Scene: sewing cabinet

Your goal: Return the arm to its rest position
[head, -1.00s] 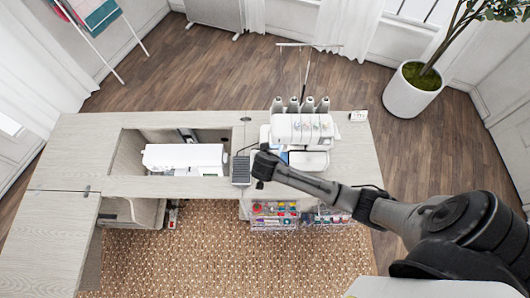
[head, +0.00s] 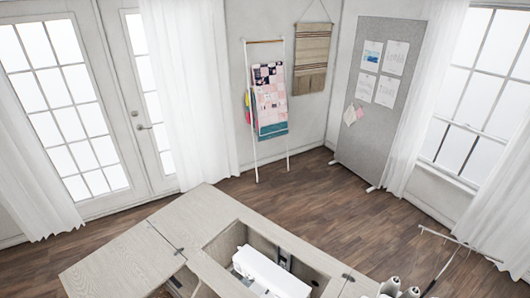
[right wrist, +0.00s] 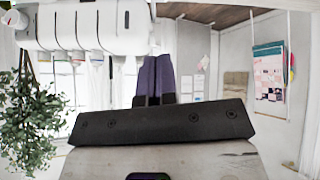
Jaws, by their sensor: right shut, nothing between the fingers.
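My right gripper (right wrist: 158,60) shows in the right wrist view as two dark purple fingers pressed together, with nothing between them. The dark mounting bar (right wrist: 160,124) of the hand is behind them. Past the fingers, a white machine with coloured dials (right wrist: 95,27) fills the upper left, apart from them as far as I can tell. Neither arm shows in the head view, and my left gripper is in no view.
The sewing cabinet (head: 128,258) is at the bottom of the head view, with a white sewing machine (head: 268,272) in its well. Thread cones (head: 391,286) stand at the lower right. A quilt rack (head: 250,105) and grey pinboard (head: 380,110) are beyond. Floor (head: 310,215) between is clear.

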